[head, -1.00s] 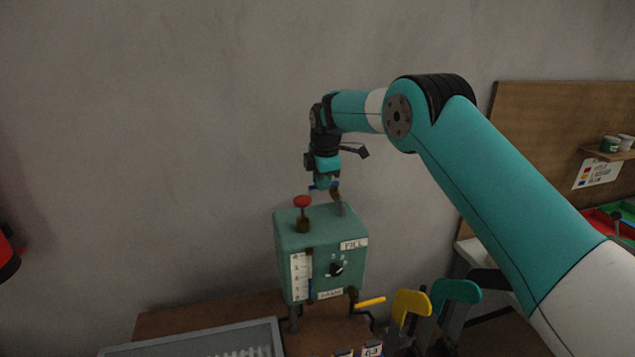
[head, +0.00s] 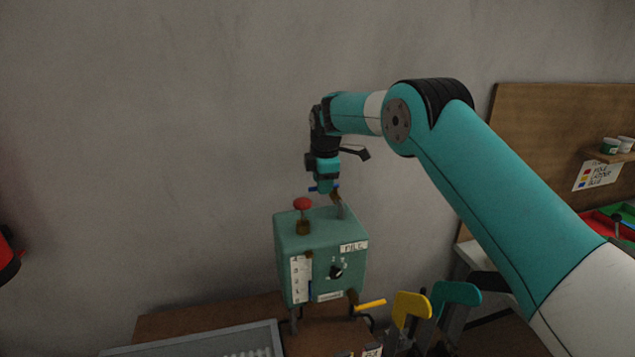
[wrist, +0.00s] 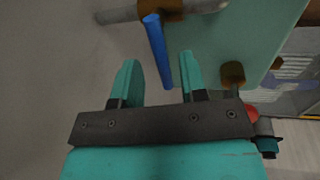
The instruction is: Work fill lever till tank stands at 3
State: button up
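The green tank (head: 290,240) stands on the bench, with a FILL plate (head: 353,247) on its front. A white scale strip (head: 295,280) runs down its front left; a blue level mark beside it appears low, near the bottom figures, too small to read exactly. The fill lever, a blue handle (wrist: 158,50) on a brass pivot, is above the tank top; it also shows in the head view (head: 318,188). My gripper (wrist: 158,62) is open above the tank, and the blue handle shows between its two teal fingers. I cannot tell whether they touch it.
A red knob (head: 302,203) on a brass stem rises from the tank top, left of my gripper. A yellow handle (head: 370,303) sticks out low at the tank's right. A grey tray (head: 200,342) lies in front left. The wall is close behind.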

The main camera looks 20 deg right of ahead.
jog(key=b+v, duration=0.2)
jog(key=v, duration=1.5)
jog(key=shift+r, duration=0.25)
jog(key=shift+a, duration=0.1)
jog(key=s+a+f+m+y+b, duration=0.1)
jog(key=s+f, duration=0.4)
jog(key=s, duration=0.9)
jog(key=s+a+f+m+g+y+b, duration=0.1)
jog(key=s+a+f+m+b, duration=0.3)
jog(key=s, duration=1.1)
jog(key=s+a+f+m+g+y+b, duration=0.1)
jog(key=s+f+m, duration=0.4)
jog(key=s, duration=1)
jog(key=shift+s+a+f+m+y+b, duration=0.3)
jog(key=shift+a+f+y+b, duration=0.35)
jog(key=shift+b, duration=0.3)
jog(key=shift+w+r, duration=0.1)
